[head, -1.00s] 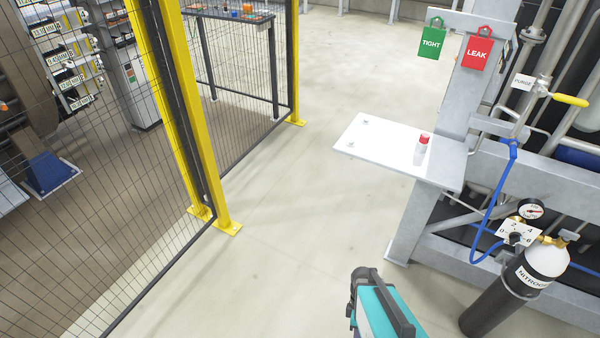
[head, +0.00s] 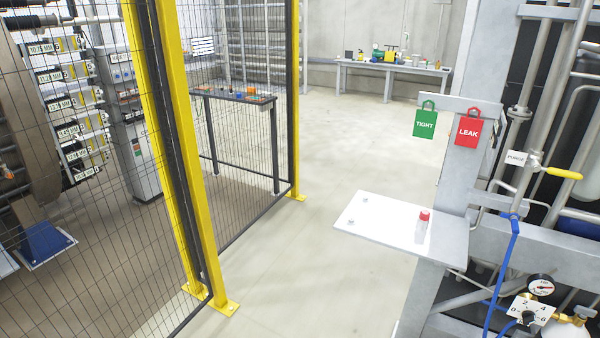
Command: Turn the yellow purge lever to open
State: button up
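The yellow purge lever (head: 564,173) is at the right of the head view, on a valve on a grey pipe. It points to the right and slightly down, roughly crosswise to the upright pipe. A white PURGE tag (head: 517,158) hangs just left of the valve. A blue hose (head: 508,262) runs down from the pipe below it. My gripper is not in view.
A white shelf (head: 385,228) with a red-capped bottle (head: 422,224) juts out left of the valve. Green TIGHT (head: 425,122) and red LEAK (head: 467,130) tags hang above it. A pressure gauge (head: 541,287) sits below. A yellow-posted mesh fence (head: 185,150) stands left; the floor between is clear.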

aim_at(535, 166)
jog(key=z, duration=4.2)
jog(key=i, duration=0.1)
jog(key=u, duration=2.95)
